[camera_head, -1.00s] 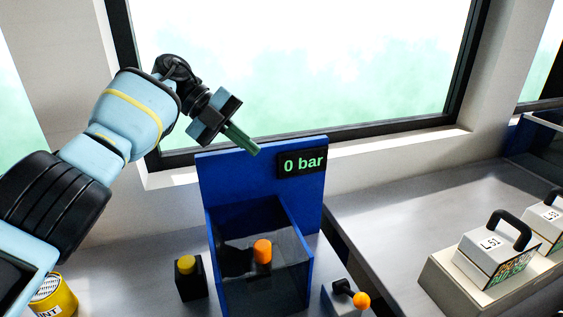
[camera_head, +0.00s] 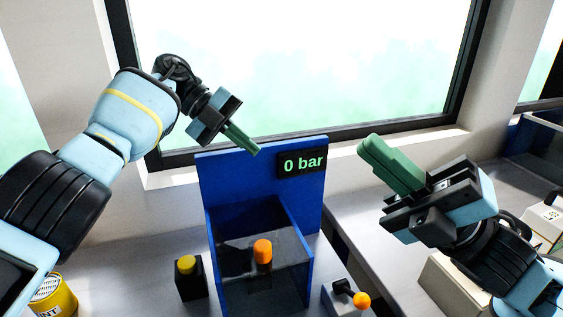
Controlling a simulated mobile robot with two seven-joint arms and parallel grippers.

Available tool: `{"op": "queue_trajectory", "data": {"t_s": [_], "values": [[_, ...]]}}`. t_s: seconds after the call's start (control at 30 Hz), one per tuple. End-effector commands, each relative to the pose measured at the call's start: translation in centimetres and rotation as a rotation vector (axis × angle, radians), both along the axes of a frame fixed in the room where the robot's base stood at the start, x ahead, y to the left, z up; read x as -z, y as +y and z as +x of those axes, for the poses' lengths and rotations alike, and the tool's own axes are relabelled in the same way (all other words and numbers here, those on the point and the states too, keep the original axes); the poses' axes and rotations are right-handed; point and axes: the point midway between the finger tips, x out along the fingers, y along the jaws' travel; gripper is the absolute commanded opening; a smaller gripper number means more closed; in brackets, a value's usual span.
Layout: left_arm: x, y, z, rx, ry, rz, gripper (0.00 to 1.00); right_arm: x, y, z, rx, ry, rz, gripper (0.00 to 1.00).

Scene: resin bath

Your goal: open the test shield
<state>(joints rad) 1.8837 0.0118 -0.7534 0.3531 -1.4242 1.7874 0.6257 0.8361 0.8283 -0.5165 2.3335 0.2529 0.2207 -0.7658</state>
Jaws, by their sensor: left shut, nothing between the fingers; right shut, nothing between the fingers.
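The blue test stand (camera_head: 225,175) stands on the grey bench, its display (camera_head: 302,164) reading 0 bar. The dark see-through test shield (camera_head: 285,271) is at the front of its blue-walled bay. An orange-topped part (camera_head: 263,251) shows inside the bay through it. My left gripper (camera_head: 243,139) is shut and empty, above the stand's back panel near its top edge. My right gripper (camera_head: 390,163) is shut and empty, raised to the right of the stand, with its green fingers pointing up and left. Neither gripper appears to touch the shield.
A yellow button on a black box (camera_head: 187,266) stands left of the bay. An orange-knobbed lever (camera_head: 361,299) is at its right. A yellow can (camera_head: 52,297) is at lower left. A cream block (camera_head: 447,284) is partly hidden behind my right arm.

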Motion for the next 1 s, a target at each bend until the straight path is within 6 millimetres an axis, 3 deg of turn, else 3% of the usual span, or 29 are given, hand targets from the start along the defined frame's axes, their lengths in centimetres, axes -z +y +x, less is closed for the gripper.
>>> {"op": "queue_trajectory", "data": {"t_s": [0.03,0.1,0.17,0.27,0.43,0.6,0.7,0.83,1.0], "values": [[0.0,0.0,0.0,0.000,0.000,0.000,0.00,-2.3,-0.6,-0.7,0.001,-0.064,0.029,0.00],[0.0,0.0,0.0,0.000,0.000,0.000,0.00,-4.6,-1.4,-1.3,0.011,-0.136,0.053,0.00],[0.0,0.0,0.0,0.000,0.000,0.000,0.00,-5.2,-1.7,-1.1,0.025,-0.163,0.052,0.00],[0.0,0.0,0.0,0.000,0.000,0.000,0.00,-4.5,-1.8,0.2,0.051,-0.169,0.027,0.00],[0.0,0.0,0.0,0.000,0.000,0.000,0.00,0.3,-1.0,4.1,0.105,-0.097,-0.077,0.00],[0.0,0.0,0.0,0.000,0.000,0.000,0.00,8.0,-0.1,7.9,0.151,0.015,-0.223,0.00],[0.0,0.0,0.0,0.000,0.000,0.000,0.00,11.6,0.1,9.1,0.166,0.063,-0.288,0.00],[0.0,0.0,0.0,0.000,0.000,0.000,0.00,14.3,0.1,9.7,0.175,0.097,-0.339,0.00],[0.0,0.0,0.0,0.000,0.000,0.000,0.00,15.1,0.2,9.9,0.179,0.106,-0.354,0.00]]}}
